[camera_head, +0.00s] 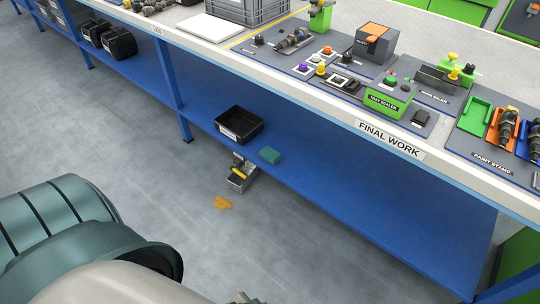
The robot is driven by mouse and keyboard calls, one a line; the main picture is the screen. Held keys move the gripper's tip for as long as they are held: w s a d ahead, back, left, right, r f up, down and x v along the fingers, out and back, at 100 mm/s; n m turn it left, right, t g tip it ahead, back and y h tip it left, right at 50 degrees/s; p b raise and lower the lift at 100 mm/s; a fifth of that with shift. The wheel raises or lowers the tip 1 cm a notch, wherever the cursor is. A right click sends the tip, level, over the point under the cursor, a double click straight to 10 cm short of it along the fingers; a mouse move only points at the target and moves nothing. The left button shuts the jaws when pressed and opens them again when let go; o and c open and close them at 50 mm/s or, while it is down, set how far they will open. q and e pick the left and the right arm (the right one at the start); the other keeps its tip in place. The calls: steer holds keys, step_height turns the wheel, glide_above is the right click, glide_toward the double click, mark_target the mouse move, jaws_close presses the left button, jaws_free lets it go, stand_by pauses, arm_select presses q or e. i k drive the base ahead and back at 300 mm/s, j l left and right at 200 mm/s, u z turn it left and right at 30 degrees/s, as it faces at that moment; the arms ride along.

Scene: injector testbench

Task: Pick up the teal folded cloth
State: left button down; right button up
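The teal folded cloth (270,155) lies flat on the blue lower shelf (345,200) of the workbench, close to the shelf's front edge. It is just right of and in front of a black open bin (239,125). Nothing is touching it from above. My own large arm parts fill the lower left corner, well apart from the cloth. A small dark metallic part shows at the bottom edge, too cut off to identify.
A grey metal object with a yellow part (239,176) is by the shelf's front edge, left of the cloth. An orange-brown patch (223,202) marks the floor. The bench top (300,85) overhangs the shelf. A blue leg (181,110) stands left. Shelf right of the cloth is clear.

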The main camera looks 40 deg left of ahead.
mark_target(272, 156)
steer(key=u, duration=1.15)
steer(key=i+j+z, duration=0.2)
steer(key=i+j, duration=0.2)
steer(key=j, duration=0.15)
steer(key=i+j+z, duration=0.1)
steer(key=j, duration=0.25)
steer(key=i+j+z, duration=0.1)
steer(key=i+j, duration=0.2)
steer(key=i+j+z, duration=0.1)
steer(key=j, duration=0.25)
steer(key=i+j+z, duration=0.1)
steer(key=j, duration=0.25)
steer(key=i+j+z, duration=0.1)
steer(key=i+j, duration=0.25)
steer(key=j, duration=0.35)
steer(key=i+z, duration=0.05)
